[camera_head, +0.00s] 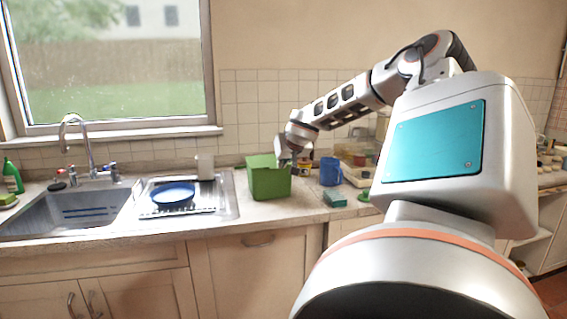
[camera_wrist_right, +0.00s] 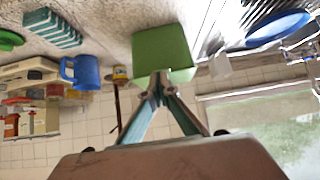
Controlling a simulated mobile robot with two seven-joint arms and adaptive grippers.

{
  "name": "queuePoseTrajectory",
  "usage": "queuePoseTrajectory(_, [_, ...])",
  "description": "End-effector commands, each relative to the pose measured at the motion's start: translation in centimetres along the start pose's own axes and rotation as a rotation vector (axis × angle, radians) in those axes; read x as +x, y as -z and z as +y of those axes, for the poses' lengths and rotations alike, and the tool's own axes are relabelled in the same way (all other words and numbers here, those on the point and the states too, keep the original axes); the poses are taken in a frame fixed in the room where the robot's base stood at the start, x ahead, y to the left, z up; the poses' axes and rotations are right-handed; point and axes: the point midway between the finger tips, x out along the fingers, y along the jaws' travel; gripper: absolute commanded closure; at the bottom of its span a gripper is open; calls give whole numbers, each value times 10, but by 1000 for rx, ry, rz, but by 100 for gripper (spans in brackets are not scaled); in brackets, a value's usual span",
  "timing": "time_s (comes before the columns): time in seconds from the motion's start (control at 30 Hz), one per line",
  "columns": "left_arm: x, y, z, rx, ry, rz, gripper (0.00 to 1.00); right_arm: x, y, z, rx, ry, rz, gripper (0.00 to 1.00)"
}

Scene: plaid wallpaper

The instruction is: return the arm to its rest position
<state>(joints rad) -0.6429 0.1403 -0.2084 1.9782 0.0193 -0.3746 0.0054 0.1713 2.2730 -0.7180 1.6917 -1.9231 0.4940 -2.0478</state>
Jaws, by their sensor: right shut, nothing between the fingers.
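My right arm reaches from the right over the counter in the head view. My right gripper (camera_head: 283,160) is at the green box (camera_head: 268,182), at its upper right part, and partly covers it. In the right wrist view the picture is upside down. There the fingertips (camera_wrist_right: 157,88) are together with nothing between them, against the edge of the green box (camera_wrist_right: 163,50) in the picture. I cannot tell if they touch it. My left gripper is not in view.
A blue mug (camera_head: 330,171) and a teal striped block (camera_head: 334,199) stand right of the box. A blue plate (camera_head: 173,194) lies on the drainer beside the sink (camera_head: 75,209). Jars and a wooden rack stand behind the mug. Room above the counter is open.

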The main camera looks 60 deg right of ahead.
Motion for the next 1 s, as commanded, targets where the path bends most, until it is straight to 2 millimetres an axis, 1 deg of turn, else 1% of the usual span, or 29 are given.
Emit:
queuePoseTrajectory(0.03, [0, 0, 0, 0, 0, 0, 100, -6, 0, 0, 0, 0, 0, 100])
queuePoseTrajectory(0.13, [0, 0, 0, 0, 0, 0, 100, -12, -1, 0, 1, 0, -1, 100])
queuePoseTrajectory(0.43, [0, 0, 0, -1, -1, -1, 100, -14, -1, 0, 1, -1, -2, 100])
queuePoseTrajectory(0.5, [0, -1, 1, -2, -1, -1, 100, -10, -8, -4, 18, 10, -15, 100])
queuePoseTrajectory(0.57, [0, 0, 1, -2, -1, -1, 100, -3, -21, -12, 50, 30, -39, 100])
queuePoseTrajectory(0.67, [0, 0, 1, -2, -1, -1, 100, 17, -59, -36, 153, 86, -114, 100])
queuePoseTrajectory(0.7, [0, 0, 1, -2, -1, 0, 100, 26, -80, -48, 211, 114, -155, 100])
queuePoseTrajectory(0.77, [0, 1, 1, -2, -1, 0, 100, 38, -114, -70, 311, 157, -226, 100])
queuePoseTrajectory(0.8, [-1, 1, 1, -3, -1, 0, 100, 45, -137, -85, 384, 181, -276, 100])
queuePoseTrajectory(0.87, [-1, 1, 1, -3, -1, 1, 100, 53, -172, -107, 497, 214, -354, 100])
queuePoseTrajectory(0.9, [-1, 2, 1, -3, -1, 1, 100, 57, -195, -121, 576, 233, -409, 100])
queuePoseTrajectory(0.97, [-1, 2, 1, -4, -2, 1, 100, 60, -230, -144, 700, 254, -495, 100])
queuePoseTrajectory(1.0, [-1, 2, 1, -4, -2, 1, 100, 61, -254, -159, 788, 265, -556, 100])
